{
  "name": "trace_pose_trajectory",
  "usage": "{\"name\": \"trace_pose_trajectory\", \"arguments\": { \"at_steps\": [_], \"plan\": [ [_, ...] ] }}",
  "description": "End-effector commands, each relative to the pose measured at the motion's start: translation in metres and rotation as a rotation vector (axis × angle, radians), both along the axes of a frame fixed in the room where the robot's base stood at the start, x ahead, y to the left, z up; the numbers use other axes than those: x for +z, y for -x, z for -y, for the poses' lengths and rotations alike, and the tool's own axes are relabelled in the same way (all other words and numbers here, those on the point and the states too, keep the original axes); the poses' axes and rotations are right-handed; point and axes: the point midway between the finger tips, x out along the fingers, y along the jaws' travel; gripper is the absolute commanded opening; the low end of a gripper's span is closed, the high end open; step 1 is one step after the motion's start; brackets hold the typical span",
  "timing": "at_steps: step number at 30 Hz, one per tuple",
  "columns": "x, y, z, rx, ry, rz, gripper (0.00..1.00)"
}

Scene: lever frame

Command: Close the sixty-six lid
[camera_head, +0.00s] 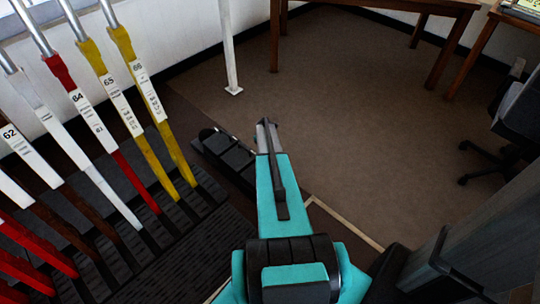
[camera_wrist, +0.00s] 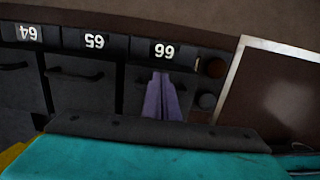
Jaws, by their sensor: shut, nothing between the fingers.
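In the wrist view, the sixty-six lid (camera_wrist: 136,92) is a dark panel beside an upside-down white "66" label (camera_wrist: 164,51). My gripper (camera_wrist: 160,76) is shut and empty, its pale purple fingers overlapping this panel in the picture and hiding its middle. Whether they touch it, I cannot tell. Whether the lid is raised or flat is also unclear. In the head view, my gripper (camera_head: 266,124) is at the right end of a row of small black boxes (camera_head: 228,150) near the floor. The sixty-six lid cannot be picked out there.
Dark lids marked 65 (camera_wrist: 84,85) and 64 (camera_wrist: 18,80) lie alongside, with handles. Two round knobs (camera_wrist: 214,67) are right of 66. In the head view, tall levers, including a yellow one labelled 66 (camera_head: 150,95), stand left of my arm. Brown floor (camera_head: 350,120) is open beyond.

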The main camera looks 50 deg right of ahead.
Motion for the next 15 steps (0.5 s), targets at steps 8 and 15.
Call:
{"name": "trace_pose_trajectory", "arguments": {
  "at_steps": [8, 15],
  "plan": [
    [0.004, -0.004, -0.005, 0.007, 0.0, 0.0, 0.0],
    [0.027, -0.002, -0.009, 0.007, 0.0, 0.001, 0.0]
  ]
}}
